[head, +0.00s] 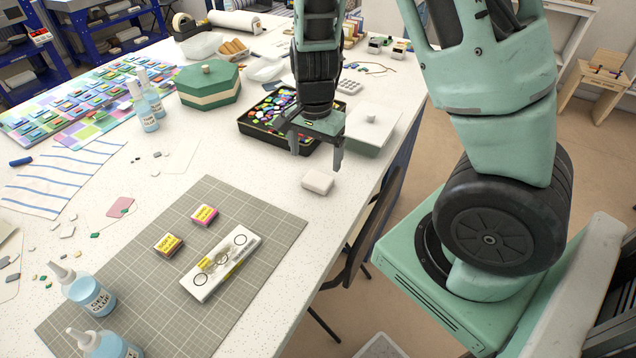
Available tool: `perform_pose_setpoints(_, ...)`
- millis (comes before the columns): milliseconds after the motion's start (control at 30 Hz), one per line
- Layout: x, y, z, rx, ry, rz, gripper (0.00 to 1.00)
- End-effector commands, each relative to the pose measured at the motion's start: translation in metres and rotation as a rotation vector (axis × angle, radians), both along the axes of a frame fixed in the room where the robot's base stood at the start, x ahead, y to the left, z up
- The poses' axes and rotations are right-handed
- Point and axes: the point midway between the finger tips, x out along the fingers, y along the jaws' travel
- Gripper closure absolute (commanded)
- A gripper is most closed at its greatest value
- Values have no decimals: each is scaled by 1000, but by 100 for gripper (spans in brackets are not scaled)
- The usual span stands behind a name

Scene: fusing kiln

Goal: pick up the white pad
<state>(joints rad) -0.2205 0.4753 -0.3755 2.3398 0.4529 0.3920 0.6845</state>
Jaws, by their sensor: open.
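The white pad (317,182) is a small rounded white block lying flat on the speckled white table, near its right edge. My gripper (316,160) points down above and slightly behind the pad in the head view. Its two fingers are spread apart with nothing between them. The pad looks clear of the fingers, but the exact height of the gripper over it cannot be told from this one view.
Behind the gripper stand a black tray of coloured glass pieces (258,134) and a white lidded box (372,128). A grey gridded mat (130,270) lies front left, bearing a white box (221,263) and two small blocks. A chair (375,225) stands beside the table edge.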

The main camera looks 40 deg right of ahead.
Motion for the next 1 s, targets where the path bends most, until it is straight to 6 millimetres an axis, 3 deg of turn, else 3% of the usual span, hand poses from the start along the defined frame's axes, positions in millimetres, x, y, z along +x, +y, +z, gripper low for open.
perform_pose_setpoints(100,-1,0,-16,0,2,-1,15)
perform_pose_setpoints(333,-2,-2,-31,1,4,-2,15)
perform_pose_setpoints(600,-3,-6,-68,0,2,1,15)
perform_pose_setpoints(933,-2,-6,-73,-1,0,1,15)
perform_pose_setpoints(1000,-2,-6,-73,0,0,1,34)
